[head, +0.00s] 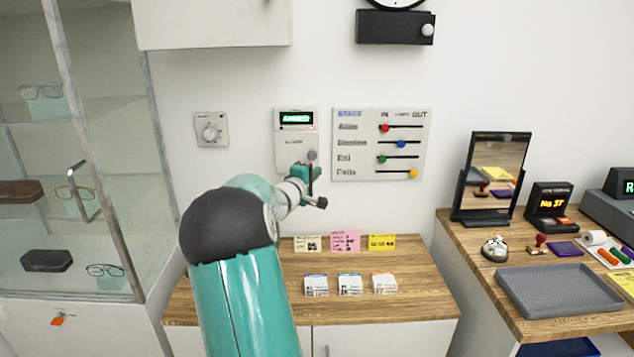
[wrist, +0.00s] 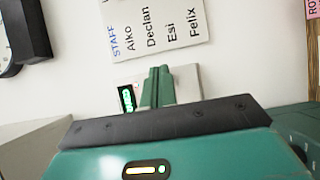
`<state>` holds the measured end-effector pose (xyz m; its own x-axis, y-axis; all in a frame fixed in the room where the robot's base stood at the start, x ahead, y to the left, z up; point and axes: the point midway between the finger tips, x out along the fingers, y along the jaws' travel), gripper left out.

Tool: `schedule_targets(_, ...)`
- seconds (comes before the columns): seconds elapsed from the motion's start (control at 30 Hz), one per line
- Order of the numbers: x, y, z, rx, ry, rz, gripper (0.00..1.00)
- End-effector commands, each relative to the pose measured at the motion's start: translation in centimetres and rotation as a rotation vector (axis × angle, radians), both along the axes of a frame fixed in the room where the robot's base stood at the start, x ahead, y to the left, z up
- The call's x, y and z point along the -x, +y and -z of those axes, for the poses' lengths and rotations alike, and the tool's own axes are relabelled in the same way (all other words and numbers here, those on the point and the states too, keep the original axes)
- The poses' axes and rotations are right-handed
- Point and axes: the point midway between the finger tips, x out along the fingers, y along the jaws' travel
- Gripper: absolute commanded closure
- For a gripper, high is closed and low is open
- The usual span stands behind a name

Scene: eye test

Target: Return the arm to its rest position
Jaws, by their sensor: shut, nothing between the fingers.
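My teal arm with a black joint cover reaches up from the bottom of the head view towards the back wall. My gripper (head: 312,172) is in front of the lower part of a white wall unit (head: 296,150) with a lit green display. In the wrist view my gripper (wrist: 158,88) has its two green fingers together, with nothing between them, pointing at the wall unit (wrist: 126,99). The fingers hide part of this unit. I cannot tell whether the fingertips touch it.
A staff in/out board (head: 382,145) with coloured sliders hangs right of the gripper. Below is a wooden counter (head: 420,290) with small cards. A glass cabinet (head: 70,150) stands left; a desk with a mirror (head: 492,178) and grey tray (head: 558,290) stands right. A white wall cabinet (head: 212,22) hangs above.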

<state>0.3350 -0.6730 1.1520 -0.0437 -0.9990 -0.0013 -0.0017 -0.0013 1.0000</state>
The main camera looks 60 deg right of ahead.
Motion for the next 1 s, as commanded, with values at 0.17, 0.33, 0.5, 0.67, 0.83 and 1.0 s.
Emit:
schedule_targets(0.17, 1.2, 2.8, -0.1, -0.001, -0.001, -0.002, 1.00)
schedule_targets(0.33, 2.0, 4.0, 0.0, 0.000, -0.001, -0.002, 1.00)
schedule_targets(0.5, 2.2, 4.1, 0.0, 0.000, 0.000, -0.002, 1.00)
schedule_targets(0.67, 2.2, 4.3, -0.1, -0.003, -0.006, -0.001, 1.00)
schedule_targets(0.83, 1.6, 7.9, -1.0, -0.064, -0.101, 0.022, 1.00)
schedule_targets(1.0, 0.4, 16.2, -1.4, -0.241, -0.269, 0.046, 1.00)
